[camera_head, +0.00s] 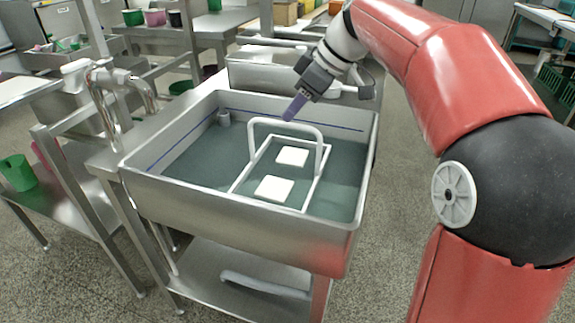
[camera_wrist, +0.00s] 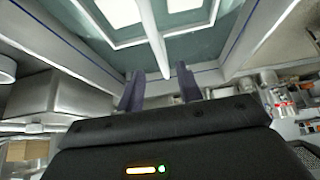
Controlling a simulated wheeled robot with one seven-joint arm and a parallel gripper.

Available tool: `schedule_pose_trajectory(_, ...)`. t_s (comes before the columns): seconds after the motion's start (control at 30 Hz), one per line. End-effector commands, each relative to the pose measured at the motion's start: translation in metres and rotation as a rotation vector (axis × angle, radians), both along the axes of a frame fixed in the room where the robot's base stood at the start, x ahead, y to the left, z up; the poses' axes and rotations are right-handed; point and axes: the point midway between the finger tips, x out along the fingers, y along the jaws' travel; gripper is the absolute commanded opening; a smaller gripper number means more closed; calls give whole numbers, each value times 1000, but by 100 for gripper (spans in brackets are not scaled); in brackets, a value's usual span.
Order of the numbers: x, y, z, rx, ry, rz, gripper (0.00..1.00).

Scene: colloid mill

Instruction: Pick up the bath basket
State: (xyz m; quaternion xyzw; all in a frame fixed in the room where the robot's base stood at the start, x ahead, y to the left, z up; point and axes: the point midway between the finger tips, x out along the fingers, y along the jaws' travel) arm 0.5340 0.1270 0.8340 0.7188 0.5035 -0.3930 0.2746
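The bath basket is a white frame with a tall arched handle (camera_head: 284,123). It stands in the grey-green liquid of the steel sink (camera_head: 240,207), with two white square pieces (camera_head: 274,188) inside it. My gripper (camera_head: 292,113) reaches down from the back right, its dark purple fingers at the top of the handle. In the wrist view, the two fingers of my gripper (camera_wrist: 159,90) are apart. The white handle bar (camera_wrist: 153,35) runs into the gap between them, with space showing on both sides. I cannot tell whether either finger touches it.
A metal tap (camera_head: 115,80) stands left of the sink. A second steel sink (camera_head: 262,72) is behind. Open floor (camera_head: 393,200) lies to the right.

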Motion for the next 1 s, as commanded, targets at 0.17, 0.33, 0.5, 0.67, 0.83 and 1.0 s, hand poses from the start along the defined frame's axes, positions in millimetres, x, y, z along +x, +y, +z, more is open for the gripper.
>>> schedule_pose_trajectory(0.17,3,10,-17,1,2,5,36)
schedule_pose_trajectory(0.33,6,18,-35,0,3,3,36)
schedule_pose_trajectory(0.5,9,30,-58,0,2,4,36)
schedule_pose_trajectory(0.67,12,35,-67,0,0,1,36)
schedule_pose_trajectory(0.83,12,35,-67,0,-1,1,36)
schedule_pose_trajectory(1.0,12,35,-67,-1,0,0,19)
